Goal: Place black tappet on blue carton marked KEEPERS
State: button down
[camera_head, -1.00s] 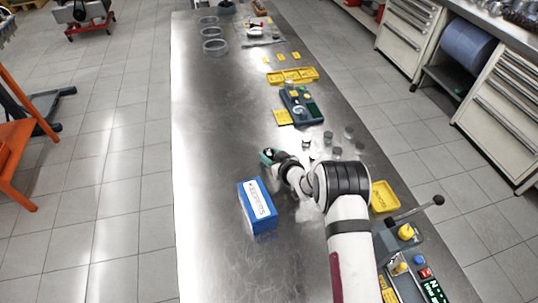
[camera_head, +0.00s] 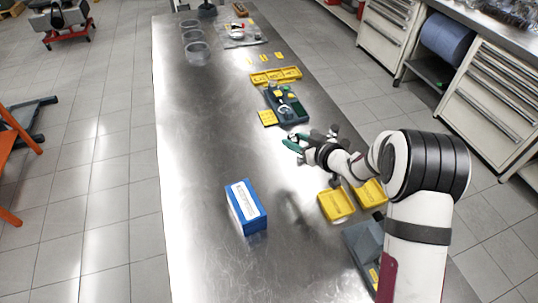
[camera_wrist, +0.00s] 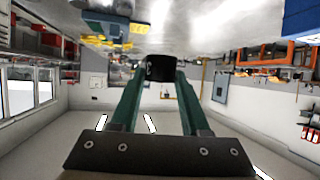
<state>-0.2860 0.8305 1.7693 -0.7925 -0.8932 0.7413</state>
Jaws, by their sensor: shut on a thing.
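The black tappet (camera_wrist: 160,68) is a short dark cylinder, held between the tips of the green fingers in the wrist view. My gripper (camera_wrist: 160,75) is shut on it. In the head view my gripper (camera_head: 294,143) is above the steel bench, beyond and to the right of the carton; the tappet cannot be made out there. The blue carton (camera_head: 250,221) stands on the near middle of the bench with a white label on top, its lettering too small to read. It is apart from my gripper. A blue corner (camera_wrist: 302,20) at upper right of the wrist view is probably the same carton.
Yellow trays (camera_head: 336,204) lie under and beside my arm. A grey-blue tray of parts (camera_head: 287,104), a yellow plate (camera_head: 267,118) and a divided yellow tray (camera_head: 275,76) lie farther back. Clear rings (camera_head: 196,52) stand at far left. The bench left of the carton is bare.

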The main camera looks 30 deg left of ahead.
jog(key=s+d+r+n+g+y, duration=0.1)
jog(key=s+d+r+n+g, duration=0.2)
jog(key=s, duration=0.5)
jog(key=s+d+r+n+g+y, duration=0.1)
jog(key=s+d+r+n+g, duration=0.2)
jog(key=s, duration=0.5)
jog(key=m+t, duration=0.1)
send_over(250, 203)
jog(key=f, duration=0.5)
jog(key=shift+d+f, duration=0.1)
jog(key=shift+d, duration=0.25)
jog(key=f, duration=0.2)
jog(key=a+f, duration=0.1)
jog(key=f, duration=0.1)
jog(key=shift+f, duration=0.25)
jog(key=shift+f, duration=0.2)
jog(key=shift+c, duration=1.9)
grip_release()
